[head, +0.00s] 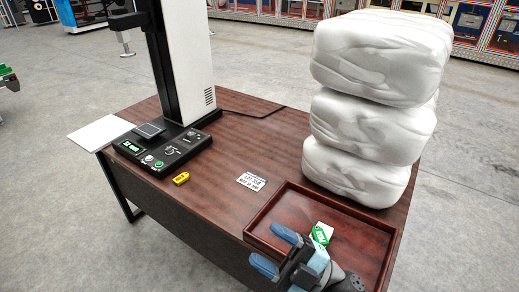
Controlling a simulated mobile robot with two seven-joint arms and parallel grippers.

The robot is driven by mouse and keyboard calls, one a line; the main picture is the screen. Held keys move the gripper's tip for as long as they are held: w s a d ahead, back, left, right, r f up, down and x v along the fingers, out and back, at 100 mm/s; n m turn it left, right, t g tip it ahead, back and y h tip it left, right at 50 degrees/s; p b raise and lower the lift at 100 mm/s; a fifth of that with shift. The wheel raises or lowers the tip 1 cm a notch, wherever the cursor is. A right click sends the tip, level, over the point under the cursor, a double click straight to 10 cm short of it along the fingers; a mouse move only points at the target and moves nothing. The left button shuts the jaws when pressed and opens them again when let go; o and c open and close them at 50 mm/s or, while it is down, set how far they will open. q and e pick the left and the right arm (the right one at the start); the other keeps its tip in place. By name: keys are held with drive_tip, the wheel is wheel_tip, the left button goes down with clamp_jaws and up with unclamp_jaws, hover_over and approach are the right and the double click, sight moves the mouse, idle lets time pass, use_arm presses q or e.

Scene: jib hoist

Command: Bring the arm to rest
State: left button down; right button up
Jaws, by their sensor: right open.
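My right gripper (272,249) reaches in from the bottom right over the dark red wooden tray (372,213). Its two blue fingers are spread apart, with nothing seen between them. My left gripper is not in view. A machine stands on the brown table, with a white and black column (183,60) and a black base (165,148) carrying a lit green display, knobs and buttons. A short arm (126,22) sticks out left from the column, with a pale piece (126,47) hanging below it. The top of the column is cut off.
Three white wrapped bundles (368,115) are stacked at the table's back right. A printed white card (251,181), a yellow tag (181,178) and a white sheet (100,132) lie farther left. The middle of the table (240,140) is bare.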

drive_tip(key=w+d+f+m+t+h, duration=0.2)
drive_tip(key=d+f+m+t+h, duration=0.75)
drive_tip(key=f+m+h, duration=0.65)
drive_tip(key=s+d+f+m+g+h, duration=0.2)
drive_tip(key=s+d+f+m+g, duration=0.5)
drive_tip(key=s+f, duration=0.45)
use_arm(q)
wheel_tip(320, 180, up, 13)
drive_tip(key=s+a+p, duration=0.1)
drive_tip(key=p, duration=1.5)
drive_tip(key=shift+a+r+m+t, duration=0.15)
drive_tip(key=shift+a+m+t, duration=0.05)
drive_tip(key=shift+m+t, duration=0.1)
use_arm(e)
wheel_tip(320, 180, up, 13)
drive_tip(key=w+d+n, duration=0.1)
drive_tip(key=n, duration=0.1)
drive_tip(key=shift+w, duration=0.3)
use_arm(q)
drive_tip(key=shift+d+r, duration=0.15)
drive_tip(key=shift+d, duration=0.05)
use_arm(e)
drive_tip(key=shift+r, duration=0.1)
